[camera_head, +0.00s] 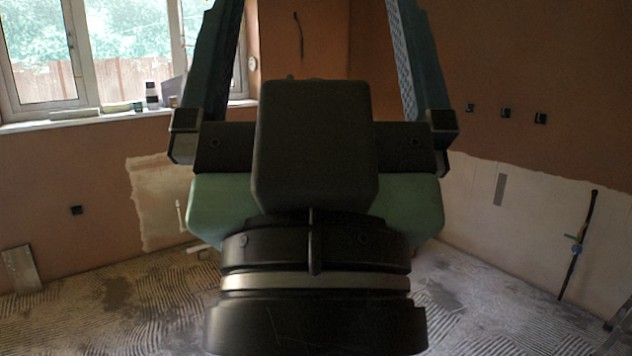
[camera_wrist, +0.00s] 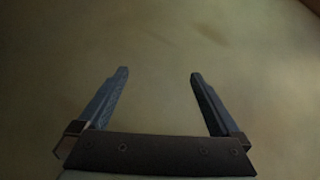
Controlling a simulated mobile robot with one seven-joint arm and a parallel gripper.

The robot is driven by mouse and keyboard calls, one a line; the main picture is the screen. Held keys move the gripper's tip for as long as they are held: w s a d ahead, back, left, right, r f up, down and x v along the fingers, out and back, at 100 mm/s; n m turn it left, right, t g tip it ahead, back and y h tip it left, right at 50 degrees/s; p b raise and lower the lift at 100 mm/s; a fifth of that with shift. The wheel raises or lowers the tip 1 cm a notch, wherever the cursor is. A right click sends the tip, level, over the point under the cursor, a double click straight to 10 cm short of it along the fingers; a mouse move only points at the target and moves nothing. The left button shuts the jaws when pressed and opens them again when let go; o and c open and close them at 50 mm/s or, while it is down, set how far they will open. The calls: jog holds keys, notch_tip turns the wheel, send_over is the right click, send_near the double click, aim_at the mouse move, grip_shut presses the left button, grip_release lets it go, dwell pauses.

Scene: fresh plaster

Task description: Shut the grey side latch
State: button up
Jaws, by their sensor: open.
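My gripper (camera_wrist: 159,73) is open and empty in the wrist view, its two dark fingers well apart with a plain, dim yellowish-brown surface beyond them. In the head view my gripper fills the middle of the picture, with its fingers reaching up past the top edge, so the tips are cut off there. I see no grey side latch in either view. My gripper and wrist cover a large part of the middle of the head view.
The room has bare plaster walls (camera_head: 545,60) and a ridged, dusty floor (camera_head: 110,305). A window (camera_head: 90,50) with small items on its sill (camera_head: 75,122) is at the left. A thin dark stick-like object (camera_head: 578,245) is against the right wall. Nothing stands close around my gripper.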

notch_tip(320, 180, up, 10)
jog(key=p, duration=0.8)
jog(key=shift+r, duration=0.2)
